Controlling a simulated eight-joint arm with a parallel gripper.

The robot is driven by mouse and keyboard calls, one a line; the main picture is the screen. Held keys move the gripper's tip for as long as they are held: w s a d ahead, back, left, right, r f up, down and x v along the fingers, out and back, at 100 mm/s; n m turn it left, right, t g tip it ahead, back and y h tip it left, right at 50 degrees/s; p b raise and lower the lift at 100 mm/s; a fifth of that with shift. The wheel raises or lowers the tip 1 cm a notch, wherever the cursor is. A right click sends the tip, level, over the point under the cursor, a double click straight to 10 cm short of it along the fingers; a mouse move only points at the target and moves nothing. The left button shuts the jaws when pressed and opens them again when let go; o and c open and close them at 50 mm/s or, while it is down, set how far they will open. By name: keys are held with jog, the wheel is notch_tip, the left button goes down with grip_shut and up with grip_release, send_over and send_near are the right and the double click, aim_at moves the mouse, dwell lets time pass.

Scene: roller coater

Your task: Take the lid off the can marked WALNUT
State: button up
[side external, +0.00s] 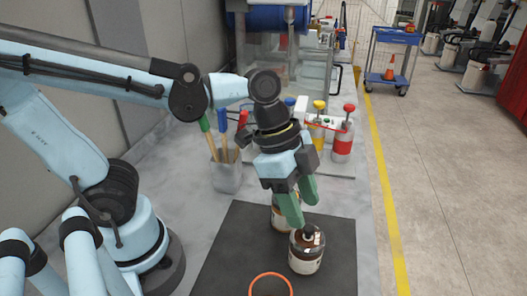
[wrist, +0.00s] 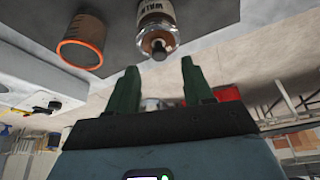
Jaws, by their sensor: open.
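In the wrist view a brown can with a pale label (wrist: 155,8) shows upside down, its printing starting with "WA" and the rest cut off. Its dark lid with a knob (wrist: 158,46) lies ahead of my fingertips, in line with the gap between them. It appears to be the front can (side external: 305,262) in the side view, upright on the dark mat with its lid (side external: 308,238) on. My gripper (side external: 307,214) is open and empty, its green fingers just above that lid; it also shows in the wrist view (wrist: 157,64). Whether a finger touches the knob is unclear.
A second can (side external: 280,220) stands behind, partly hidden by my fingers. An orange-rimmed container (wrist: 82,44) stands beside the labelled can; its orange rim (side external: 270,274) shows at the mat's front. A brush holder (side external: 226,176) and red-topped bottle (side external: 343,140) stand farther back. The mat's right side is clear.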

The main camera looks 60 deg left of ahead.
aim_at(309, 228)
jog(key=shift+x, duration=2.05)
jog(key=shift+c, duration=0.3)
grip_shut()
